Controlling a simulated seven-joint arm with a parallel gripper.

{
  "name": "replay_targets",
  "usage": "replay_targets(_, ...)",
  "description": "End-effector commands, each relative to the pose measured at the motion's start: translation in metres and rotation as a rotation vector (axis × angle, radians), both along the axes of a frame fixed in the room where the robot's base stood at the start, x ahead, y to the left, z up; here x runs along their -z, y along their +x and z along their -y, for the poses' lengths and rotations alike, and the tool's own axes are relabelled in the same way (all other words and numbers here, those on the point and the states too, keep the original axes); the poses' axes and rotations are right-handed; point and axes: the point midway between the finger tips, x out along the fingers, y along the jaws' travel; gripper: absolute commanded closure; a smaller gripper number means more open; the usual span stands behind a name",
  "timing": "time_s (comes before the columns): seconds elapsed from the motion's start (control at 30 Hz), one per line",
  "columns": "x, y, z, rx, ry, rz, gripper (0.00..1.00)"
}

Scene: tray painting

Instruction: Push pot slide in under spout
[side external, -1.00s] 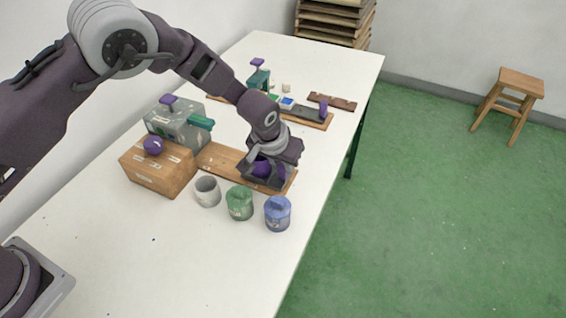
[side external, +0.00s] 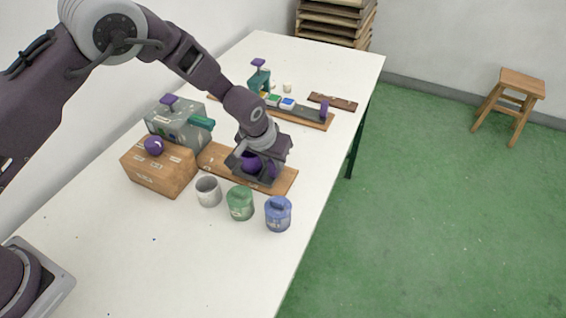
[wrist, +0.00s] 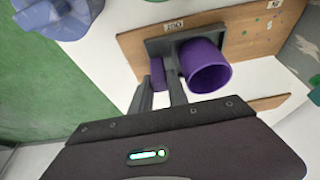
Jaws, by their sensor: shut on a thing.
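The pot slide is a dark plate (wrist: 166,44) on a wooden board (side external: 222,158), carrying a purple pot (side external: 250,162) and an upright purple handle (wrist: 157,72). My gripper (wrist: 159,88) is shut on the handle, with one finger on each side of it. The pot stands beside the fingers, open end up. A teal spout (side external: 201,122) juts from a grey box (side external: 175,130) to the left of the pot, and the pot is apart from it. In the side view, my gripper hides part of the plate and handle.
A wooden box (side external: 157,172) with a purple knob stands left of the board. A grey cup (side external: 208,191), a green pot (side external: 240,203) and a blue pot (side external: 278,213) line its near side. Another rail (side external: 302,118) with coloured blocks and a teal press lies behind.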

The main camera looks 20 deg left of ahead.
Motion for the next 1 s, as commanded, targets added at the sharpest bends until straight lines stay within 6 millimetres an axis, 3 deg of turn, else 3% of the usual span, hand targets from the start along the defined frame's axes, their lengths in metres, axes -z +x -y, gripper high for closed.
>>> replay_targets(0.03, 0.0, 0.0, -0.018, -0.009, -0.001, -0.002, 1.0)
replay_targets(0.2, 0.0, 0.0, -0.068, -0.009, 0.0, -0.001, 1.0)
replay_targets(0.4, 0.0, 0.0, -0.107, -0.004, 0.0, 0.002, 1.0)
replay_targets(0.83, 0.0, 0.0, -0.12, -0.003, 0.004, 0.001, 1.0)
replay_targets(0.87, 0.0, 0.0, -0.12, -0.004, 0.005, 0.001, 0.74)
replay_targets(1.0, 0.0, 0.0, -0.119, -0.004, 0.004, 0.001, 0.71)
